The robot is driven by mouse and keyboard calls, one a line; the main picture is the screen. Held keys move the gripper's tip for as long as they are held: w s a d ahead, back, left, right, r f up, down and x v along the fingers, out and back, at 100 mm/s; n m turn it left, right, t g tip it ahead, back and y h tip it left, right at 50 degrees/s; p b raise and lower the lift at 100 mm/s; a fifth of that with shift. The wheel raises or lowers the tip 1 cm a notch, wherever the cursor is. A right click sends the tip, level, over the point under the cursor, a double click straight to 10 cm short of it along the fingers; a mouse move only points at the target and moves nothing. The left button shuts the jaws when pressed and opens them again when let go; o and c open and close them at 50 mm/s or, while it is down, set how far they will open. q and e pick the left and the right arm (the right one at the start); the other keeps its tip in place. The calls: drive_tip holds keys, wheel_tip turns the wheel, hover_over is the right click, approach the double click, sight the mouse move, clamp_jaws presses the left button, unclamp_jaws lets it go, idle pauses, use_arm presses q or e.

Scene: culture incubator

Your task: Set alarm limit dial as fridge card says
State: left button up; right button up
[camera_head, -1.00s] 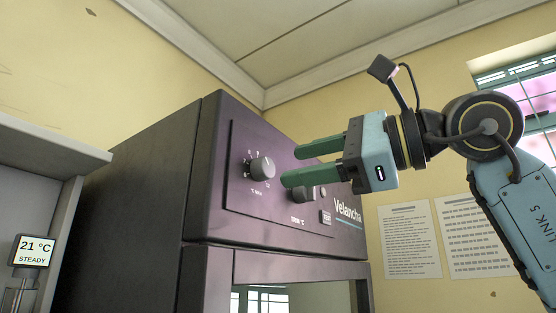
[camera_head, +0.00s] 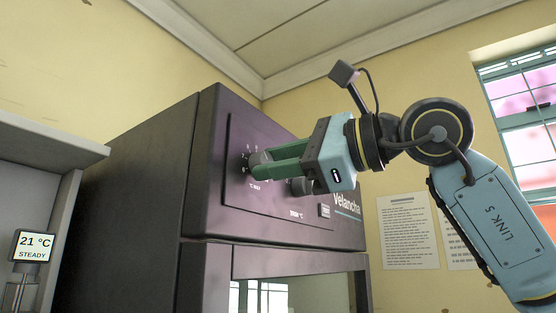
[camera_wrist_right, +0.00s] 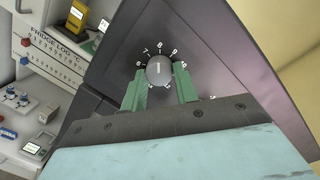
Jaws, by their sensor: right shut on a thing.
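My right gripper (camera_head: 272,160) has its green fingers on either side of the left grey dial (camera_head: 259,158) on the dark cabinet's front panel, shut on it. In the right wrist view the dial (camera_wrist_right: 159,71) sits between the fingertips (camera_wrist_right: 160,84). Its pale mark stands nearly upright, toward the 8 on the number ring. A second dial (camera_head: 301,186) lies below and right, partly hidden by the gripper. My left gripper is out of view.
The dark Velancha cabinet (camera_head: 140,190) fills the middle. A small display (camera_head: 33,245) at left reads 21 °C STEADY. A small button (camera_head: 325,211) sits right of the second dial. A printed sheet (camera_head: 408,232) hangs on the wall at right.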

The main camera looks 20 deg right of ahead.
drive_tip(key=shift+s+a+f+m+t+b, duration=0.1)
drive_tip(key=shift+m+t+b, duration=0.3)
drive_tip(key=shift+m+b, duration=2.9)
drive_tip(key=shift+s+a+f+m+t+b, duration=0.1)
drive_tip(key=shift+m+t+b, duration=0.3)
drive_tip(key=shift+m+b, duration=2.9)
drive_tip(key=m+p, duration=0.3)
drive_tip(key=shift+m, duration=0.3)
drive_tip(key=o, duration=1)
drive_tip(key=shift+c, duration=0.2)
drive_tip(key=shift+d, duration=0.1)
